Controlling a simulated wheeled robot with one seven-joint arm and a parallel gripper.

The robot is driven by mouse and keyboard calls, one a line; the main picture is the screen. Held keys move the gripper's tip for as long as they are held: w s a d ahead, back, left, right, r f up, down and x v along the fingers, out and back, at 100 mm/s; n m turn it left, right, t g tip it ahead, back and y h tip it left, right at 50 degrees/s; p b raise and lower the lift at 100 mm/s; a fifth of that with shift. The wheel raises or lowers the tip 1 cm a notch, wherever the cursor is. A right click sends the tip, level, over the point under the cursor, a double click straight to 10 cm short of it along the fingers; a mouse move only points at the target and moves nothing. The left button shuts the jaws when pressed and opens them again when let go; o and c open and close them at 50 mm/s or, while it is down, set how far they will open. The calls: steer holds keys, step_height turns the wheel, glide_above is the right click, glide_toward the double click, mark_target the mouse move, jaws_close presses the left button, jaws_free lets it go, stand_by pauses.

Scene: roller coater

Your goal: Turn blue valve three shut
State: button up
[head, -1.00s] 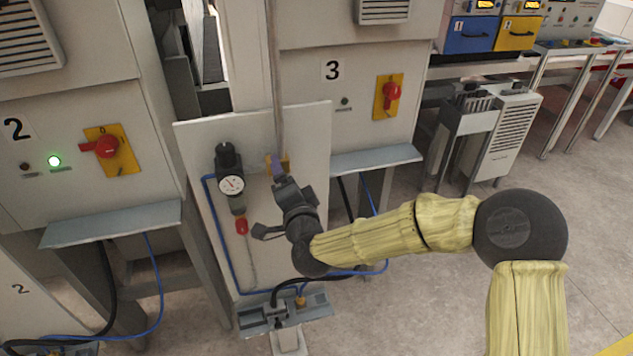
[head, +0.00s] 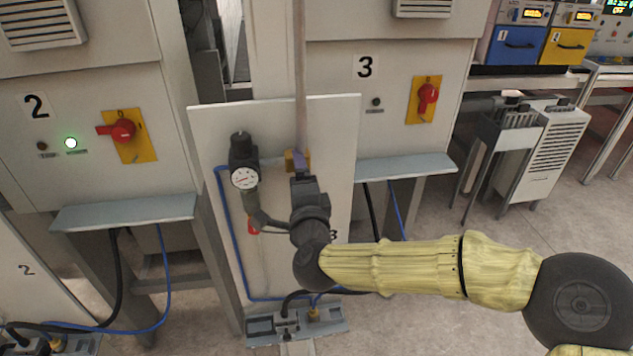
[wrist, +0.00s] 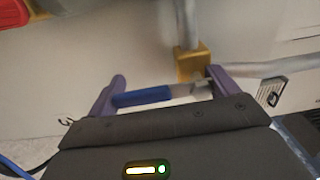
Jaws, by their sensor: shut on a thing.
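My gripper (wrist: 165,84) has purple fingers, shut on the blue lever handle (wrist: 142,97) of a valve, seen in the wrist view. The handle extends left from the brass valve body (wrist: 192,63), across the line of the grey pipe above it. In the head view, the brass valve body (head: 291,160) sits at the foot of a vertical pipe on the white panel (head: 275,120) marked 3. There my gripper (head: 300,162) reaches up to the valve from below, and it hides the blue handle.
A black pressure regulator with a round gauge (head: 244,178) is close left of my gripper. A red cap (head: 254,226) is below it. A red switch (head: 428,97) on yellow is to the right. A grey ledge (head: 405,165) juts out right of the panel.

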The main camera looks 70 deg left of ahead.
steer(key=shift+w, duration=0.2)
steer(key=o, duration=1.2)
steer(key=shift+s, duration=0.1)
steer(key=b+v, duration=0.2)
steer(key=v, duration=1.5)
steer(key=shift+d+b, duration=0.15)
steer(key=shift+b, duration=0.25)
steer(key=shift+f, duration=0.1)
